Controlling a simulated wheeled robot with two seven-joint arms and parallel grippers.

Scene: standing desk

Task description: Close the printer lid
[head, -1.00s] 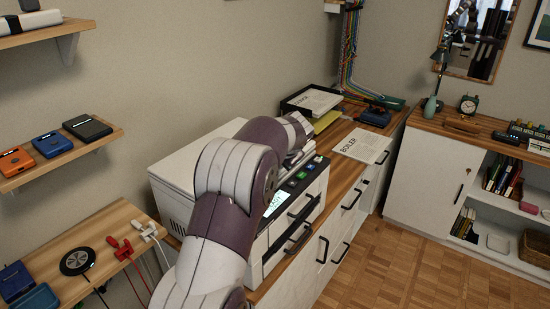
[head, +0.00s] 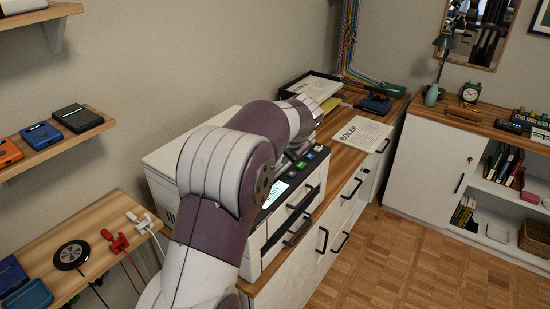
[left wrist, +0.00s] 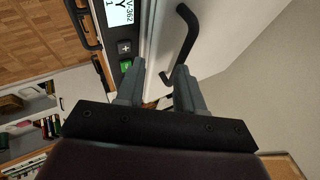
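The white printer (head: 159,185) stands on the wooden counter against the wall, partly hidden by my left arm. Its pale top (head: 180,148) looks flat from here. I cannot tell whether the lid is fully down. In the left wrist view, a pale panel (left wrist: 238,45) with a black bar handle (left wrist: 187,35) lies beside the control panel with its lit screen (left wrist: 120,12). My left gripper (left wrist: 155,88) has its grey fingers apart, with the handle's near end close to the gap between them. I cannot tell if they touch it. My right gripper is out of view.
Papers (head: 362,133) and a document tray (head: 318,87) lie on the counter beyond the printer. Drawers with black handles are below it. A small wooden table (head: 97,268) with cables and a black disc stands at the left. The parquet floor (head: 390,255) at right is clear.

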